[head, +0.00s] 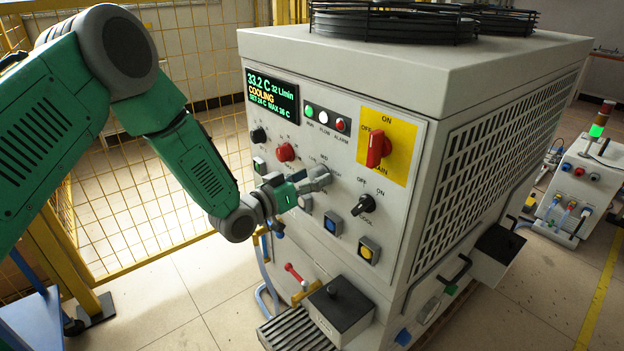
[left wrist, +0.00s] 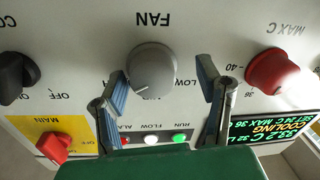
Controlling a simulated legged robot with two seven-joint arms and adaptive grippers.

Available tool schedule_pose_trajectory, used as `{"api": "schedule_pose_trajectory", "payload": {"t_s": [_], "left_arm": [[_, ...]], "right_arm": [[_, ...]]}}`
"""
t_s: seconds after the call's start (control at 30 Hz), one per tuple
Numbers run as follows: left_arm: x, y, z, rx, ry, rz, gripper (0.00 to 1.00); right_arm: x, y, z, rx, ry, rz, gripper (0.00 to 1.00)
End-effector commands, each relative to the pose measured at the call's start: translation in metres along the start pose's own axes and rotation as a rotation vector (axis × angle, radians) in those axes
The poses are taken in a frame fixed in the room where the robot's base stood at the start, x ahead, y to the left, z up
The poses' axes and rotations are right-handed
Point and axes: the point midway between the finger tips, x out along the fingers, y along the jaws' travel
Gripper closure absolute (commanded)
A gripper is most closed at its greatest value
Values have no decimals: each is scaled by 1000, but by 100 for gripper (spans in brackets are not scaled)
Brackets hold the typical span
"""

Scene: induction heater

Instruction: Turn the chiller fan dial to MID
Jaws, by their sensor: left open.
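The chiller (head: 480,130) is a pale cabinet with a control panel on its front. The grey fan dial (left wrist: 152,70) is a round knob under the FAN label, which appears inverted in the left wrist view. LOW shows beside it, and a small pale mark sits near its lower edge. The exact setting is hard to read. In the head view the dial (head: 318,178) is partly covered by my left gripper (head: 296,190). In the left wrist view my left gripper (left wrist: 164,86) is open, one finger on each side of the dial. Contact cannot be told.
Nearby are a red MAX C knob (left wrist: 278,72), a black COOL switch (head: 364,205) and a red MAIN switch (head: 378,148). The display (head: 272,98) reads COOLING. A yellow mesh fence (head: 150,220) stands behind my left arm.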

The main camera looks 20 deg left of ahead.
Motion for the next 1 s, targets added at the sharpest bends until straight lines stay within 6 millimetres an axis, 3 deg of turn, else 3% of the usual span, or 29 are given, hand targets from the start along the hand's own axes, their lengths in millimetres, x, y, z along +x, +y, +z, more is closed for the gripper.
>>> {"api": "schedule_pose_trajectory", "payload": {"t_s": [0.2, 0.23, 0.33, 0.37, 0.73, 1.0], "left_arm": [[2, 3, 0, 2, -1, 1, 41], [2, 2, 0, 2, -1, 1, 48], [1, 1, 0, 1, 0, 1, 83], [1, 1, 0, 0, 0, 1, 87], [0, 0, -1, -36, -2, -2, 89], [0, -2, -2, -194, -14, -8, 90]], "right_arm": [[0, 0, 0, 0, 0, 0, 60], [0, 0, 0, 0, 0, 0, 60], [0, 0, 0, 1, 0, 1, 60], [0, 0, 0, 1, 0, 0, 60], [-2, 0, 0, 0, 0, 0, 60], [-7, 0, 0, 0, 0, 0, 60]]}}
